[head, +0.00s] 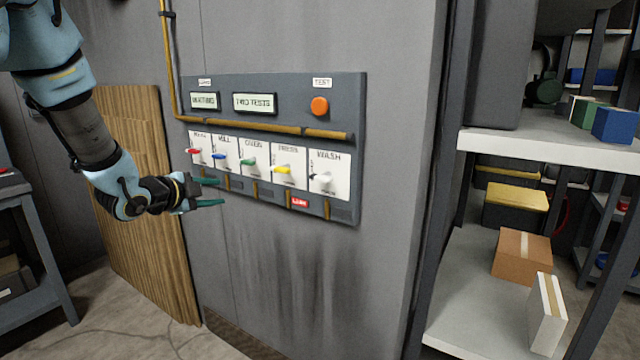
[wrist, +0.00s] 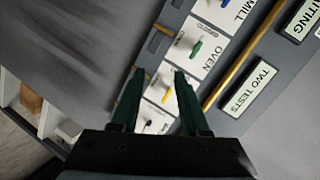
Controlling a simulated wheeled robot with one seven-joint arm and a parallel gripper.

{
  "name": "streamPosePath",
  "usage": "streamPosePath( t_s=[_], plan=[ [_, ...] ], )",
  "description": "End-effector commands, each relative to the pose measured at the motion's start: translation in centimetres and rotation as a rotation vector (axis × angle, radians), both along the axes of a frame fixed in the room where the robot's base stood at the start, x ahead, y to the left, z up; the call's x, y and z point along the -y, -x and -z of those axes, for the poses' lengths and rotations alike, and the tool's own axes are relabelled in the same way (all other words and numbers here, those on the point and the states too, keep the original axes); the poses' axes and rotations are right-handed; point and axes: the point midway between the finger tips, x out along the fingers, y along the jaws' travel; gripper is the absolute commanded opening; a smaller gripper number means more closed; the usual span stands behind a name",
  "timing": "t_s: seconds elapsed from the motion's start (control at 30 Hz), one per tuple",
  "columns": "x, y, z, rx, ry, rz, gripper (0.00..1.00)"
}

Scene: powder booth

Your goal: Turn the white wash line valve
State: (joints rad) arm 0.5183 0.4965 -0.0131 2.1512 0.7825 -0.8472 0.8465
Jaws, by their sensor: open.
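The white wash line valve (head: 322,178) is a small white lever on the rightmost white plate, marked WASH, of the grey wall panel (head: 345,110). Its lever points roughly sideways to the right. My gripper (head: 220,192) is open and empty, in front of the panel's lower left, left of the wash valve and apart from it. In the wrist view the green fingers of my gripper (wrist: 160,74) stand apart, with the yellow press valve (wrist: 166,97) seen between them. The wash plate (wrist: 155,119) is partly hidden there, and its white lever is not clear.
Red (head: 194,151), blue (head: 219,156), green (head: 247,161) and yellow (head: 282,170) valves sit in the same row. Above are a yellow pipe (head: 260,127), two displays reading WAITING and TWO TESTS, and an orange TEST button (head: 320,106). Shelves (head: 550,147) stand at right.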

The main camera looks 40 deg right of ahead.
Motion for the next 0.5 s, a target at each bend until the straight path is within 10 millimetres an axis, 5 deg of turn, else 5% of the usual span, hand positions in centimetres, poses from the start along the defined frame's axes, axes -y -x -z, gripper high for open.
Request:
streamPosePath(
  t_s=[0.03, 0.1, 0.2, 0.33, 0.5],
  plan=[
    [3.5, 2.2, 0.1, 0.089, 0.038, 0.146, 0.45],
    [6.9, 5.2, -0.4, 0.205, 0.102, 0.316, 0.45],
    [9.9, 8.9, -1.0, 0.323, 0.186, 0.493, 0.45],
    [11.4, 11.7, -1.4, 0.401, 0.258, 0.609, 0.45],
    [12.7, 12.6, -1.8, 0.421, 0.279, 0.637, 0.45]
  ],
)
